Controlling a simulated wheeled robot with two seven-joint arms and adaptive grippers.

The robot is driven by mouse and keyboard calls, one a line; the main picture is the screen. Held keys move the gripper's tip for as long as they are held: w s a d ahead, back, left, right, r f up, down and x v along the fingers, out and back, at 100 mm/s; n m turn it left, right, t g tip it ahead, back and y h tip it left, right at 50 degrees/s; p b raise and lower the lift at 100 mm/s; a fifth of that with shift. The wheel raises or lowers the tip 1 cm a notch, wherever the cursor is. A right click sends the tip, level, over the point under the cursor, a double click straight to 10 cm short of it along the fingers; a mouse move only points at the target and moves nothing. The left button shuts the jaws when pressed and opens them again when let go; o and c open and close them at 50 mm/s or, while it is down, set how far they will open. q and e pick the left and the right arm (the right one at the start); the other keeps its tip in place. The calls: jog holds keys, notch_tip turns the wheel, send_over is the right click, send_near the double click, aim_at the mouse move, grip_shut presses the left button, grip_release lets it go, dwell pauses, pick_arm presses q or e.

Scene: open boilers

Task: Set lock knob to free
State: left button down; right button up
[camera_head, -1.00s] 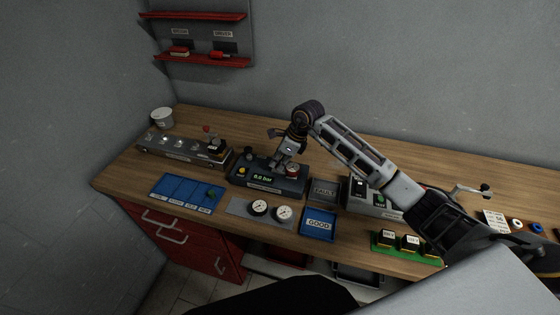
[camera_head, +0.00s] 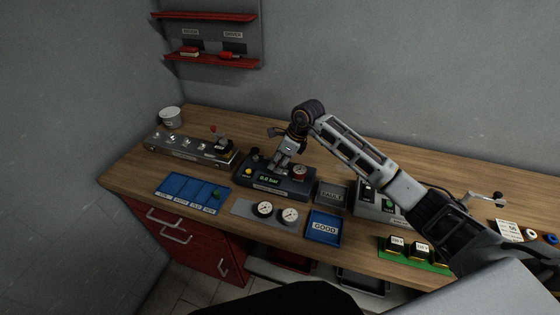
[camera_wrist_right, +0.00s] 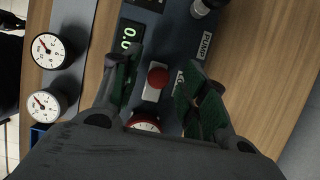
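A dark control box (camera_head: 292,188) stands on the bench, with a small green-lit display (camera_head: 268,179) reading about 0.0 bar. My right gripper (camera_head: 283,162) reaches down over the box. In the right wrist view its two green-padded fingers are apart, with nothing held. Between them sits a round red knob (camera_wrist_right: 157,77) on a pale bar; I cannot tell if the fingers touch it. A label beside it is partly hidden by a finger, so I cannot confirm this is the lock knob or read its setting. My left gripper is not in view.
A red-rimmed gauge (camera_head: 299,171) is on the box, close to the gripper. Two white gauges (camera_head: 276,212), a blue tray (camera_head: 324,228) and a blue sectioned mat (camera_head: 191,192) lie in front. A grey valve panel (camera_head: 186,151) stands left.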

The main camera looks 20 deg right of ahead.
jog(key=v, duration=1.2)
dwell(0.4)
dwell(0.5)
